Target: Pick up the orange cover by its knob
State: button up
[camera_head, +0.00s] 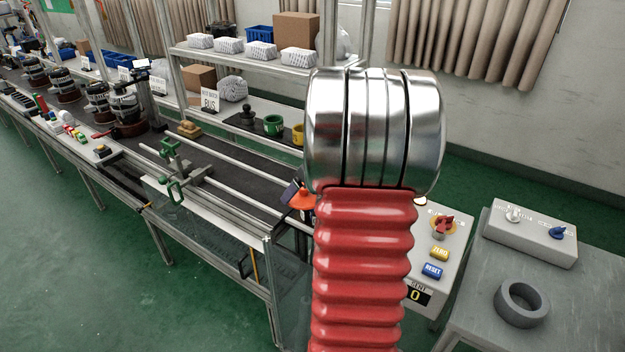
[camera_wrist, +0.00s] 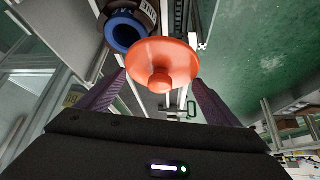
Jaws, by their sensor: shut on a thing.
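The orange cover (camera_wrist: 165,55) is a round disc with a rounded knob (camera_wrist: 160,80) facing my wrist camera. My gripper (camera_wrist: 160,80) has a dark purple finger on each side of the knob and is shut on the cover by it. The exact contact between fingers and knob is hard to make out. In the head view a small part of the orange cover (camera_head: 302,199) shows at the left edge of my red arm sleeve. The rest of the cover and most of my gripper are hidden behind my arm there.
A dark cylinder with a blue ring (camera_wrist: 123,31) is close beside the cover in the wrist view. A control box (camera_head: 455,235) with ZERO and RESET buttons stands right of my arm. A grey ring (camera_head: 521,303) lies on the right table. Green clamps (camera_head: 175,190) stand on the line.

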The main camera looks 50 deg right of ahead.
jog(key=s+a, duration=0.1)
jog(key=a, duration=1)
jog(key=shift+a, duration=0.4)
